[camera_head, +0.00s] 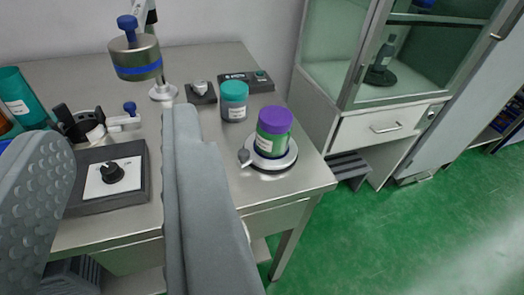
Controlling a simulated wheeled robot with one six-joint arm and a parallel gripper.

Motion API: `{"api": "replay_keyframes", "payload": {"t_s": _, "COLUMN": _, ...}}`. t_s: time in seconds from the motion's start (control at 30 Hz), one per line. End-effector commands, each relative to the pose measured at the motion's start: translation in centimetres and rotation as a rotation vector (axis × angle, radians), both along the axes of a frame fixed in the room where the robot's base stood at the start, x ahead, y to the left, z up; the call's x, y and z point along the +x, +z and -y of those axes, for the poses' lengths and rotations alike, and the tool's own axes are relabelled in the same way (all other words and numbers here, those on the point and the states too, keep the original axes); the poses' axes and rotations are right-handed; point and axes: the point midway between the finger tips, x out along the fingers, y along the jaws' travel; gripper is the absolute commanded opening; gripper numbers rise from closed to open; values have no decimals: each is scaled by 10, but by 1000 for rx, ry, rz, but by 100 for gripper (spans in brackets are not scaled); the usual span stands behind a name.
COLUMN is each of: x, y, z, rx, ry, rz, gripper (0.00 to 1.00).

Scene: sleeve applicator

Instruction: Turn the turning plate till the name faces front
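The turning plate (284,160) is a round pale disc near the right front corner of the steel table, with a small grey knob (243,157) at its left edge. A green jar (270,146) with a purple lid stands upright on it. A white label shows on the jar's left front side; its writing is too small to read. My gripper (115,125) is in the foreground, its two grey fingers wide apart with nothing between them. The right finger is left of the plate and apart from it in the picture.
A grey jar with a teal lid (234,101) stands behind the plate. A dark box with a black dial (112,172) lies at the left front. A metal cylinder with a blue band (136,58) hangs on a stand. A glass cabinet (345,45) stands to the right.

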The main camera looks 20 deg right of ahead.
Motion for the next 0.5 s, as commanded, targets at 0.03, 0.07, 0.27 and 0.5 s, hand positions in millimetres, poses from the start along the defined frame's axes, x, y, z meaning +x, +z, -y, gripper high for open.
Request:
{"api": "replay_keyframes", "payload": {"t_s": 0.03, "x": 11, "y": 0, "z": 2, "rx": -17, "ry": -3, "rz": -40, "gripper": 31}}
{"api": "replay_keyframes", "payload": {"t_s": 0.07, "x": 18, "y": -1, "z": 4, "rx": -32, "ry": -5, "rz": -68, "gripper": 31}}
{"api": "replay_keyframes", "payload": {"t_s": 0.27, "x": 61, "y": -6, "z": 15, "rx": -126, "ry": -1, "rz": -267, "gripper": 31}}
{"api": "replay_keyframes", "payload": {"t_s": 0.5, "x": 108, "y": -18, "z": 31, "rx": -226, "ry": 31, "rz": -506, "gripper": 31}}
